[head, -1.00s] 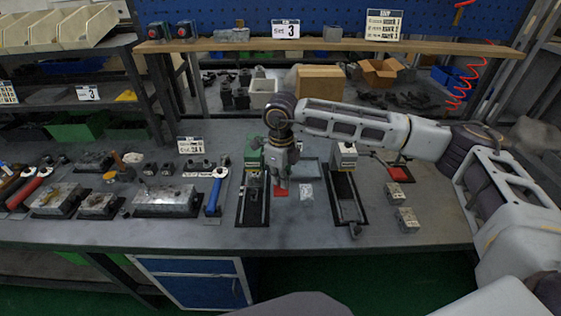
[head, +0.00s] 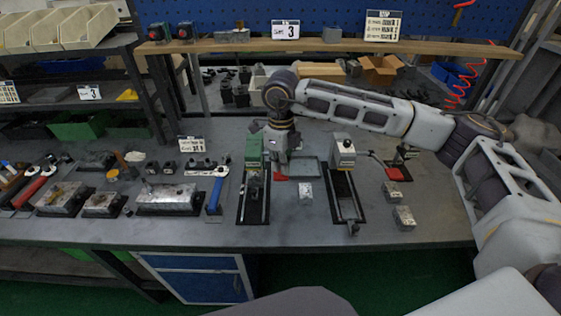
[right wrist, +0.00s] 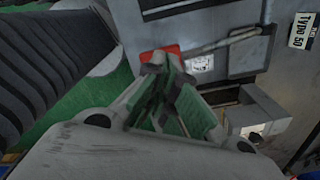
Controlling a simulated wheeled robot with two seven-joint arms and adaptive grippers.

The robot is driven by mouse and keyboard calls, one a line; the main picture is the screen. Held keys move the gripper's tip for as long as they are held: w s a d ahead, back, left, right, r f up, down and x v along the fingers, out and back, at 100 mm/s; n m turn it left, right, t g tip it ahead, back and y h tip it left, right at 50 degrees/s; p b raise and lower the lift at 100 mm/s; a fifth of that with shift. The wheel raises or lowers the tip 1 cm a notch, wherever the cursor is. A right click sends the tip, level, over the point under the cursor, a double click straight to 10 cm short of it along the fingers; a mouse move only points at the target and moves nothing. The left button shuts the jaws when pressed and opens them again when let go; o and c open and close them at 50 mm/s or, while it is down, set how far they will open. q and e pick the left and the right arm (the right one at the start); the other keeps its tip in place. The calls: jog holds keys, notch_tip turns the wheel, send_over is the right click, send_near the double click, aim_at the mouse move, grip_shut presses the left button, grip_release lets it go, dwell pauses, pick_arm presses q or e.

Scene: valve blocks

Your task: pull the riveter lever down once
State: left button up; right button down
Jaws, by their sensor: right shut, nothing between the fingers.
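My right gripper (head: 282,160) points down over the bench, just right of a green-headed tool (head: 254,150) on a black base. Its fingers are shut and empty; in the right wrist view they show as the right gripper (right wrist: 175,82) near a red pad (right wrist: 150,55). A grey rod (right wrist: 222,43) runs beside them. In the head view a lever (head: 380,160) slants from a small dark stand (head: 405,153) at the right, over another red pad (head: 397,174). I cannot tell for certain which of these is the riveter. My left gripper is not in view.
A pale-headed press (head: 343,150) on a black base stands right of my gripper, with a grey tray (head: 307,167) between. Small metal blocks (head: 404,217) lie at the front right. Metal blocks and a blue-handled tool (head: 215,195) fill the left side. A wooden shelf (head: 300,46) runs behind.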

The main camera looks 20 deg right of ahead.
jog(key=shift+r+p, duration=0.3)
jog(key=shift+r, duration=0.6)
jog(key=shift+r+p, duration=0.35)
jog(key=shift+r, duration=0.5)
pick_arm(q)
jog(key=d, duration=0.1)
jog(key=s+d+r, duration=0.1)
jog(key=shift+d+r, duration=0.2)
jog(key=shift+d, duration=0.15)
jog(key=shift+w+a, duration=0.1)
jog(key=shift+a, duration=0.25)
